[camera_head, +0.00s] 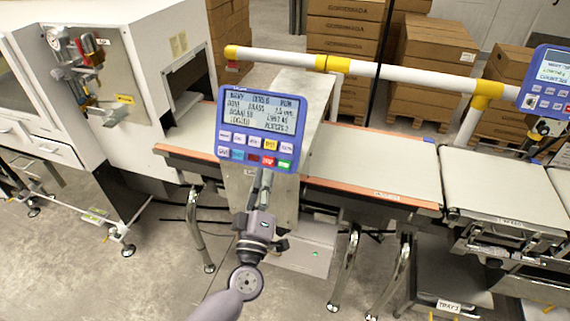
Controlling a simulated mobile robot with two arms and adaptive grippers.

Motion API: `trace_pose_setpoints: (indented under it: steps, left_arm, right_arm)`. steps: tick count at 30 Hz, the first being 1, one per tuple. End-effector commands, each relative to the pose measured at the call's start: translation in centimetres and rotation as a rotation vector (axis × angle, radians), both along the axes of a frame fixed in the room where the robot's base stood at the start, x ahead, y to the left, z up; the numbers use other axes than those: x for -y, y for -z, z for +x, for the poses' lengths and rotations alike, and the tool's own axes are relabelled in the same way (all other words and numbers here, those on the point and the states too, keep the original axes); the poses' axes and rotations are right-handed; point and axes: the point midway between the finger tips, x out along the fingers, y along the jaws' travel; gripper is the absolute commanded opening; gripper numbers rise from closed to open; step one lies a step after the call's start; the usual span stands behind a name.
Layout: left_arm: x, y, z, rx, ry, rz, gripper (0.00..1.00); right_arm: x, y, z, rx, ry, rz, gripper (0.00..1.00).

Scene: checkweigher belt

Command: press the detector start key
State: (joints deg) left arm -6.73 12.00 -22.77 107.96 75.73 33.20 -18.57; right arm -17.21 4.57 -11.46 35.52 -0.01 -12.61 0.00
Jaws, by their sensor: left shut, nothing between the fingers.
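The blue detector panel (258,153) stands in the middle of the head view, with a lit text screen (262,113) and two rows of small keys below it. The lower row has a red key (269,160) and, to its right at the end, a green key (285,164); the key labels are too small to read surely. My left gripper (266,174) is shut and empty, pointing up at the panel's lower edge just below the red and green keys. I cannot tell whether its tips touch the panel. My right gripper is not in view.
A second blue panel (548,84) is at the right edge. A white rail with yellow joints (334,64) runs behind the first panel. The conveyor belt (375,162) passes below, with a white cabinet (130,60) at left and stacked cartons (432,60) behind.

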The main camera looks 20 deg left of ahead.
Motion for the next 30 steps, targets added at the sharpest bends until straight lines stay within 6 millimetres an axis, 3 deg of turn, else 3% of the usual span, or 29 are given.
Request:
trace_pose_setpoints:
  steps: [8, 18, 30]
  left_arm:
    - [0.0, 1.0, 1.3, 0.0, 0.0, 0.0, 0.0]
    - [0.2, 3.3, 5.6, 0.001, -0.001, 0.001, 0.0]
    - [0.2, 4.0, 7.9, 0.0, 0.0, 0.001, 0.0]
  right_arm:
    - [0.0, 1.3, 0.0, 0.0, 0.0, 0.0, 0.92]
    - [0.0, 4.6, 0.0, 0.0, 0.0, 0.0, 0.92]
    - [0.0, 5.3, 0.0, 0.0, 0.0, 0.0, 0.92]
